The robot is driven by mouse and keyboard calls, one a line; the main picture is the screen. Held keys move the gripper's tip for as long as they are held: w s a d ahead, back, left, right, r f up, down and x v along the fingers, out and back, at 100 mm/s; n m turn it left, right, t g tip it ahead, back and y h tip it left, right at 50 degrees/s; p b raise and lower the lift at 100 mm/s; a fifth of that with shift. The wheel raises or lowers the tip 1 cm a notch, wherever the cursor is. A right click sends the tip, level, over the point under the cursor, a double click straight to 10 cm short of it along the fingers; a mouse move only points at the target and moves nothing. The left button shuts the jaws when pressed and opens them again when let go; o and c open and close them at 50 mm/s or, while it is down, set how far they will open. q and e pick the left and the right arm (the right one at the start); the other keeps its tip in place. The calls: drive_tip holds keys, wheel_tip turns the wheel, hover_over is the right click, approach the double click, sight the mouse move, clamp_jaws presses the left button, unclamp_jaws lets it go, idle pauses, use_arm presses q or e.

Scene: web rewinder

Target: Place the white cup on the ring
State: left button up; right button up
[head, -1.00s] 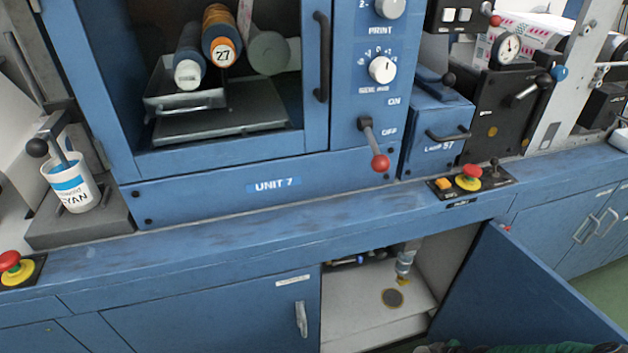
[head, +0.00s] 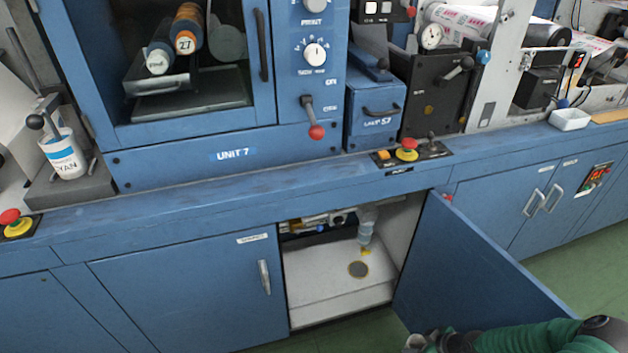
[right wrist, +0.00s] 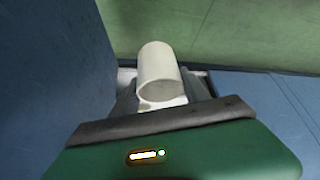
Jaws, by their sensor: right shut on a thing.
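The white cup (right wrist: 158,68) shows in the right wrist view. It is plain, tilted, with its round end toward the camera. My right gripper (right wrist: 160,100) is shut on it. In the head view my right gripper (head: 420,344) is at the bottom edge, in front of the open cabinet door, and the cup cannot be made out there. The gripper is outside the cabinet, apart from the ring. My left gripper is not in view.
The open blue door (head: 470,265) stands to the right of the cabinet opening. A pipe (head: 366,228) hangs above the ring at the back. The pale cabinet floor (head: 318,282) is otherwise clear. A CYAN pot (head: 64,155) stands on the counter at far left.

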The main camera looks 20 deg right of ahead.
drive_tip(key=w+a+r+p, duration=0.2)
drive_tip(key=w+r+p, duration=0.25)
drive_tip(key=r, duration=0.55)
drive_tip(key=w+a+r+p, duration=0.25)
drive_tip(key=r+p, duration=0.25)
drive_tip(key=r, duration=0.5)
drive_tip(key=w+a+r+m+p, duration=0.1)
drive_tip(key=a+r+p, duration=0.4)
drive_tip(key=r, duration=0.7)
drive_tip(key=w+a+r+m+h+p, duration=0.1)
drive_tip(key=w+a+r+p, duration=0.2)
drive_tip(key=a+r+p, duration=0.3)
drive_tip(key=w+a+r+m+p, duration=0.1)
drive_tip(key=w+a+r+p, duration=0.2)
drive_tip(key=a+r+p, duration=0.3)
drive_tip(key=a+r, duration=0.5)
drive_tip(key=r, duration=0.8)
drive_tip(key=shift+a+h, duration=0.15)
drive_tip(key=shift+h, duration=0.15)
drive_tip(key=shift+w, duration=0.1)
